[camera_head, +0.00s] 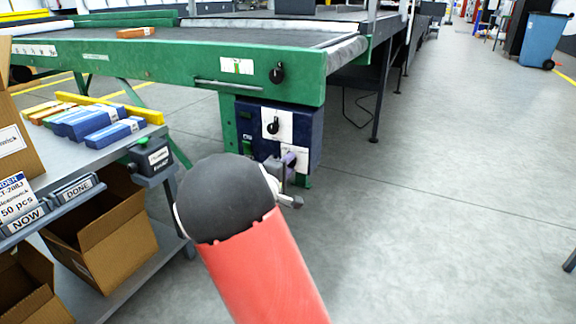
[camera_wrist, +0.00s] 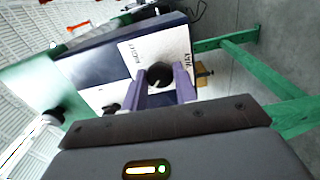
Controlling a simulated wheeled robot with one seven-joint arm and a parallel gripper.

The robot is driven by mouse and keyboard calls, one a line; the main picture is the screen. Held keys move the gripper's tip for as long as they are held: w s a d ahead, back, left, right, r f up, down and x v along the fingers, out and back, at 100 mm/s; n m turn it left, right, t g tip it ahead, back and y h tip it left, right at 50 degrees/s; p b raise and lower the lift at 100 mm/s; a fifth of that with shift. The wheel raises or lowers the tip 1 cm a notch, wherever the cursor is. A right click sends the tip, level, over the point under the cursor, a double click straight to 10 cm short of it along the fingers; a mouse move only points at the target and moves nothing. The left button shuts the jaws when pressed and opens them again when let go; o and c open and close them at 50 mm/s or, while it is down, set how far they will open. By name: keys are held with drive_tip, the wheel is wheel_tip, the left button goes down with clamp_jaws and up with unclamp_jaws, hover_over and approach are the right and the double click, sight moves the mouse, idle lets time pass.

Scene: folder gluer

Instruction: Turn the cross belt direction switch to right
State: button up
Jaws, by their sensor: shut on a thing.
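A dark blue control box (camera_head: 312,140) hangs under the green conveyor frame. In the wrist view, a black rotary knob (camera_wrist: 160,72) sits on a white plate (camera_wrist: 128,57) with printed words I cannot read surely. The purple fingers of my gripper (camera_wrist: 163,84) are closed on this knob from both sides. A small light mark shows on the knob; its setting is unclear. In the head view my gripper (camera_head: 289,162) is at the box's lower plate, and my arm hides most of that area. I cannot read which knob bears the cross belt label.
Another black knob (camera_head: 273,126) sits on the upper white plate of the box. A larger black knob (camera_head: 277,73) is on the green frame (camera_head: 180,66). A grey table (camera_head: 112,165) with blue cartons (camera_head: 88,122) stands at left.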

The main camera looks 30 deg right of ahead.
drive_tip(key=m+p, duration=0.1)
drive_tip(key=m, duration=0.3)
drive_tip(key=shift+p, duration=0.35)
drive_tip(key=m, duration=0.4)
drive_tip(key=shift+f+m, duration=0.1)
drive_tip(key=shift+m, duration=0.3)
drive_tip(key=m+b, duration=0.2)
drive_tip(key=m, duration=0.3)
drive_tip(key=shift+f, duration=0.1)
drive_tip(key=shift+m+b, duration=1)
drive_tip(key=shift+m, duration=0.8)
drive_tip(key=o, duration=1)
drive_tip(key=shift+c, duration=0.2)
drive_tip(key=shift+a+r, duration=0.1)
drive_tip(key=shift+r, duration=0.1)
